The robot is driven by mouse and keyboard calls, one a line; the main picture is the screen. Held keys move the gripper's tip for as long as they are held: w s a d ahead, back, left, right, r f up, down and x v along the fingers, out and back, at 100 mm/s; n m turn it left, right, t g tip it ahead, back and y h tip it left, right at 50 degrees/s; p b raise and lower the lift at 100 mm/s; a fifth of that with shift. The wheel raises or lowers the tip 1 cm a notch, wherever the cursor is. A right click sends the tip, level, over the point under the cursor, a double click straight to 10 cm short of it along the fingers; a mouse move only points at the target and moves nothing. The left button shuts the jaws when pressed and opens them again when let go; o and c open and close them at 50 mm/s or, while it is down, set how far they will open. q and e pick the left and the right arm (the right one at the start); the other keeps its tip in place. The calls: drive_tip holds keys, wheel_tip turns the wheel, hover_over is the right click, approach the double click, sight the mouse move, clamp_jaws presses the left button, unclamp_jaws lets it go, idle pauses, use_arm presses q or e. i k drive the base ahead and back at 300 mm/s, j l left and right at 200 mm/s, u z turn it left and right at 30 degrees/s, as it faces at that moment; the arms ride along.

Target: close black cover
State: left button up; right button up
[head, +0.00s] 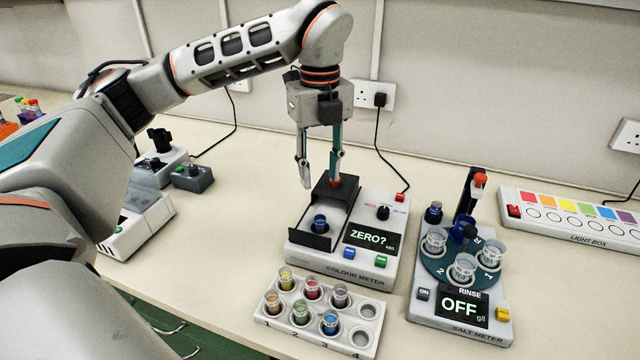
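The colour meter (370,275) is a white box with a screen reading "ZERO?". Its black cover (337,194) stands raised at the back of the black-walled well, so the well is uncovered. A blue-capped vial (319,223) sits in the well. My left gripper (320,182) points down at the raised cover's upper edge. Its two fingers are apart, one to the left of the cover and one at its top. I cannot tell whether the fingers touch the cover. My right gripper is not in view.
A rack (264,313) of coloured vials stands just in front of the meter. The salt meter (422,320) stands to the right, with a light box (540,222) behind it. A black plug cable (384,140) runs behind the colour meter.

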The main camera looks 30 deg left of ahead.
sight(345, 189)
drive_tip(key=k, duration=1)
